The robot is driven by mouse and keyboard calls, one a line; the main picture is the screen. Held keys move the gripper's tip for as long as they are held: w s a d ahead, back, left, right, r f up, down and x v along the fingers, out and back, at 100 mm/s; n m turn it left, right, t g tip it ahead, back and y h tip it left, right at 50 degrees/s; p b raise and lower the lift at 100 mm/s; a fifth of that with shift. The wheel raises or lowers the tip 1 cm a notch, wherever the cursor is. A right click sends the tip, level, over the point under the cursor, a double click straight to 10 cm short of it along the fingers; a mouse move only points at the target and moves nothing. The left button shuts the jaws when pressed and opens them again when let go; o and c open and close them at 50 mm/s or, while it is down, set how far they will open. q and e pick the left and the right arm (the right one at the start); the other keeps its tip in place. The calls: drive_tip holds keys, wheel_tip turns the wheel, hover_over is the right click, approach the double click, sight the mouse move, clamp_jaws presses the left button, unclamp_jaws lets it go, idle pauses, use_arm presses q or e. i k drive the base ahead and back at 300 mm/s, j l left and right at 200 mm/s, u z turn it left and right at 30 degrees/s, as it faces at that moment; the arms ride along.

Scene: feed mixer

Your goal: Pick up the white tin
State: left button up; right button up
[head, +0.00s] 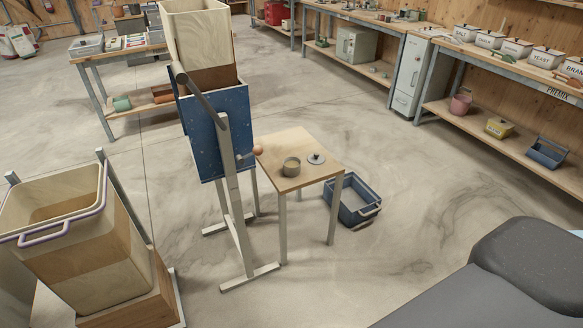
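Several white tins with dark lettering and lids stand in a row on the long bench at the upper right. Labels read SALT on one tin (465,33), YEAST on another tin (545,58) and BRAN on the tin (573,67) at the right edge, which is cut off by the frame. I cannot tell which of them is the task's white tin. Neither of my grippers is in view.
A blue mixer stand (217,135) with a wooden hopper (199,40) stands left of the small table. A blue crate (352,198) lies on the floor beside it. A large wooden bin (80,240) stands at lower left. Open concrete floor (420,175) lies between the table and right bench.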

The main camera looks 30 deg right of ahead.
sight(292, 165)
drive_tip(key=i+l, duration=0.2)
drive_tip(key=l, duration=0.2)
drive_tip(key=i+l, duration=0.15)
drive_tip(key=l, duration=0.25)
drive_tip(key=i+l, duration=0.2)
drive_tip(key=l, duration=0.25)
drive_tip(key=i+l, duration=0.2)
drive_tip(key=l, duration=0.2)
drive_tip(key=i+l, duration=0.15)
drive_tip(key=l, duration=0.25)
drive_tip(key=i+l, duration=0.2)
drive_tip(key=l, duration=0.2)
drive_tip(key=i+l, duration=0.2)
drive_tip(key=l, duration=0.25)
drive_tip(key=i+l, duration=0.15)
drive_tip(key=l, duration=0.25)
drive_tip(key=i+u, duration=0.05)
